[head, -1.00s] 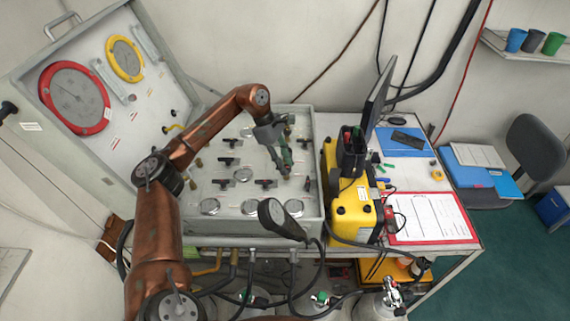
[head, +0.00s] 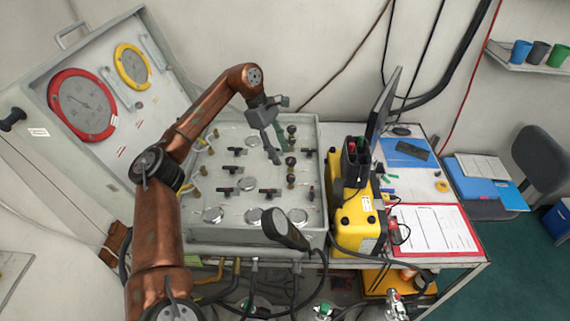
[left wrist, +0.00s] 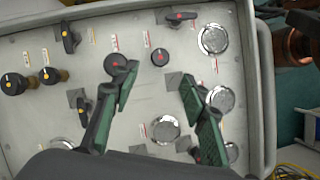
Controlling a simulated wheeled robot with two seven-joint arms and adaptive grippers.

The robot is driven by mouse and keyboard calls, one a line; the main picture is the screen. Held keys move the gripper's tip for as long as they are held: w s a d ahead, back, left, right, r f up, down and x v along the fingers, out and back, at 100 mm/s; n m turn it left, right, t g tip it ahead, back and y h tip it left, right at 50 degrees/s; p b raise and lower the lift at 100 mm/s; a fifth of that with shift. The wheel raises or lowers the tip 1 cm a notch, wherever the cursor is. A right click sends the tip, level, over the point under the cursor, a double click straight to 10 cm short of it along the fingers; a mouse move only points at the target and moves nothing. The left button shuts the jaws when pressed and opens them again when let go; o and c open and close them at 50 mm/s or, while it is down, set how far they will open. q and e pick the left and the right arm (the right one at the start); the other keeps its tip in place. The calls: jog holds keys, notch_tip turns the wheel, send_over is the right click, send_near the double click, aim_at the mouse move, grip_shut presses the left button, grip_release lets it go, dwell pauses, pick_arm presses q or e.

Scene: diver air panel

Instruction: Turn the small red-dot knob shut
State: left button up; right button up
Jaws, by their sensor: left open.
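Two round black knobs with red dots show in the left wrist view. The smaller-looking one (left wrist: 160,57) stands clear, beyond the gap between my fingertips; it also shows in the head view (head: 291,180). The other red-dot knob (left wrist: 118,63) is partly covered by one fingertip; I cannot tell whether they touch. My left gripper (left wrist: 158,82) is open and empty, its green-padded fingers apart over the panel. In the head view my left gripper (head: 279,155) hangs over the panel's right part, next to the column of round knobs.
Yellow-dot knobs (left wrist: 49,75), T-handles (left wrist: 180,17) and round gauges (left wrist: 165,130) crowd the panel (head: 230,238) around the gripper. The yellow case (head: 357,225) stands just right of the panel.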

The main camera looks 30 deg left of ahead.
pick_arm(q)
jog(key=v, duration=0.2)
jog(key=shift+a+r, duration=0.15)
jog(key=shift+r, duration=0.15)
